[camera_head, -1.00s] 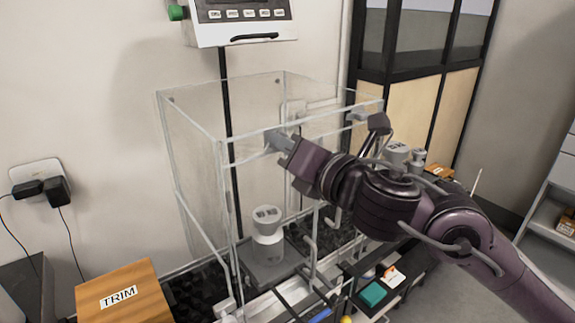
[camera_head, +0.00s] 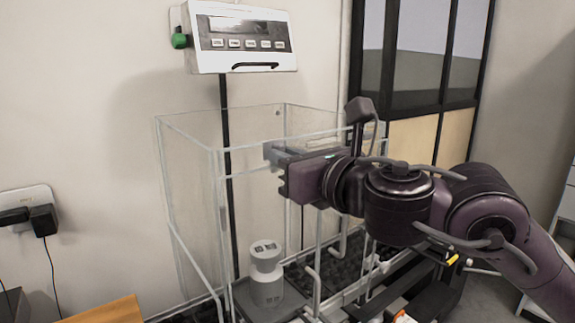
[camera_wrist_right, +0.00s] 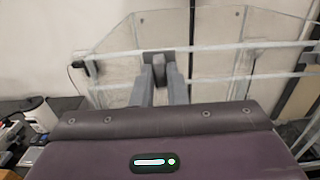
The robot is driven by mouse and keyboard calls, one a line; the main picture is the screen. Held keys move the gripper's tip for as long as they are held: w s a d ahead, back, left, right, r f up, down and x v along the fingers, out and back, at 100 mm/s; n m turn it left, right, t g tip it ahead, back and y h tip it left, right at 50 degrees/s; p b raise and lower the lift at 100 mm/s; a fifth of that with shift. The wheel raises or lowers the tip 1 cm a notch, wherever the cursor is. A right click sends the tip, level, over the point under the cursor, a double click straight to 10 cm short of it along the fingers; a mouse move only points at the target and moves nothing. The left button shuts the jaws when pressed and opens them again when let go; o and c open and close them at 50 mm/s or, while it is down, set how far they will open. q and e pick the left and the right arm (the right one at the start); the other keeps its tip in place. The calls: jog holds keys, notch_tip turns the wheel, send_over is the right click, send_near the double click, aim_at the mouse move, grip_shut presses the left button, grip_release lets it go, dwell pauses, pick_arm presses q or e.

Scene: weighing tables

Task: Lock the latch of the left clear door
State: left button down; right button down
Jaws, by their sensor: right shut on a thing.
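The clear-walled case (camera_head: 187,125) stands against the wall, with its left clear door (camera_head: 252,205) on the front side. My right gripper (camera_head: 275,154) is at the top front rail, at the upper part of this door. Its fingers are shut on a small grey latch (camera_wrist_right: 155,57), which shows between the fingertips in the right wrist view (camera_wrist_right: 162,75). In the head view the latch is mostly hidden by the fingers, so I cannot tell its exact position. My left gripper is not in view.
A grey cylindrical weight (camera_head: 266,275) stands on the pan inside the case. A display box (camera_head: 240,38) hangs above on the wall. A wooden box (camera_head: 105,310) lies at the lower left. My right arm covers the right half of the case.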

jog(key=shift+f, duration=0.15)
jog(key=c, duration=1.4)
grip_release()
jog(key=shift+c, duration=0.2)
jog(key=v, duration=0.7)
jog(key=shift+s+d+b, duration=0.25)
jog(key=shift+s+b, duration=0.05)
jog(key=shift+b, duration=0.1)
